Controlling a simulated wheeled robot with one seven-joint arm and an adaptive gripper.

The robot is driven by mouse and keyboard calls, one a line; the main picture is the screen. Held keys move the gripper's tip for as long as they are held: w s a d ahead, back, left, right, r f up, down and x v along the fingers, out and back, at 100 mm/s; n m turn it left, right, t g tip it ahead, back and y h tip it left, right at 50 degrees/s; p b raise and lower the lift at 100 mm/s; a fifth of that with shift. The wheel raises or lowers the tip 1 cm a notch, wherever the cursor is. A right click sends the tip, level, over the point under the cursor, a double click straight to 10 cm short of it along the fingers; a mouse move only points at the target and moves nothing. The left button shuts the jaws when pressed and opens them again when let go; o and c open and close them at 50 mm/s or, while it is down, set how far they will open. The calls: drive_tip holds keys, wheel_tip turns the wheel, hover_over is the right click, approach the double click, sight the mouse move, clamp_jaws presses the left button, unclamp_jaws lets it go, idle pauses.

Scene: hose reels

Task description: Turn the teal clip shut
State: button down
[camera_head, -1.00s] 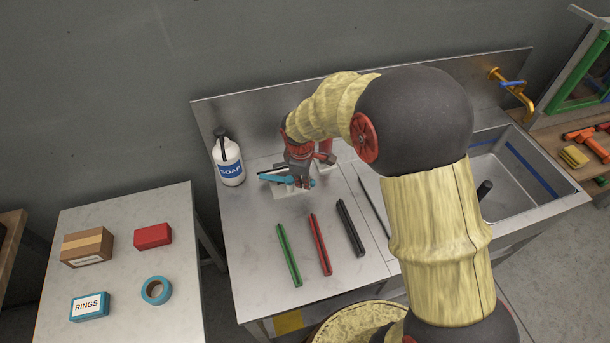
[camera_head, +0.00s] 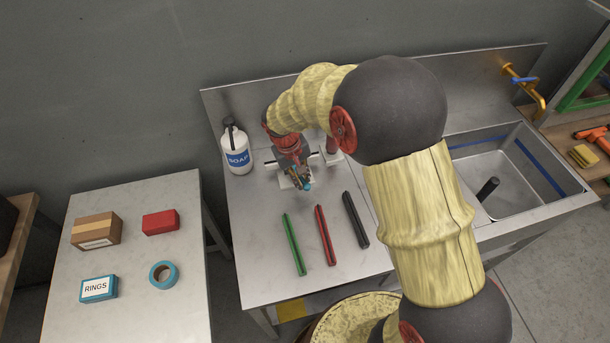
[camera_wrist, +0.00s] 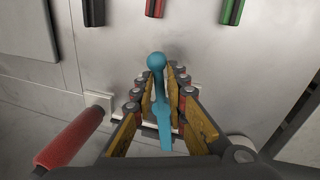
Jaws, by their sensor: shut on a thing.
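The teal clip (camera_wrist: 159,95) is a slim bar with a round knob at one end. In the wrist view it lies lengthwise between my gripper's fingers (camera_wrist: 160,88), which are shut on it. In the head view my gripper (camera_head: 299,180) is over the steel counter near the backsplash, and only a small teal end of the clip (camera_head: 307,185) shows below the fingers. A pale mount lies under the clip, mostly hidden by my gripper. A dark bar runs across it behind the fingers.
Green (camera_head: 294,244), red (camera_head: 325,235) and black (camera_head: 355,220) clips lie on the counter in front. A soap bottle (camera_head: 236,152) stands to the left. A red upright handle (camera_head: 332,146) is close right of my gripper. The sink (camera_head: 500,185) is farther right.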

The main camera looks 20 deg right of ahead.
drive_tip(key=shift+a+m, duration=0.5)
drive_tip(key=shift+m, duration=0.5)
drive_tip(key=c, duration=1.9)
unclamp_jaws()
drive_tip(key=shift+a, duration=0.1)
drive_tip(key=shift+r, duration=0.1)
drive_tip(key=r, duration=0.4)
drive_tip(key=a+r, duration=0.1)
drive_tip(key=r, duration=0.2)
drive_tip(key=a+r, duration=0.1)
drive_tip(key=r, duration=0.3)
drive_tip(key=shift+a+r, duration=0.15)
drive_tip(key=shift+r, duration=0.15)
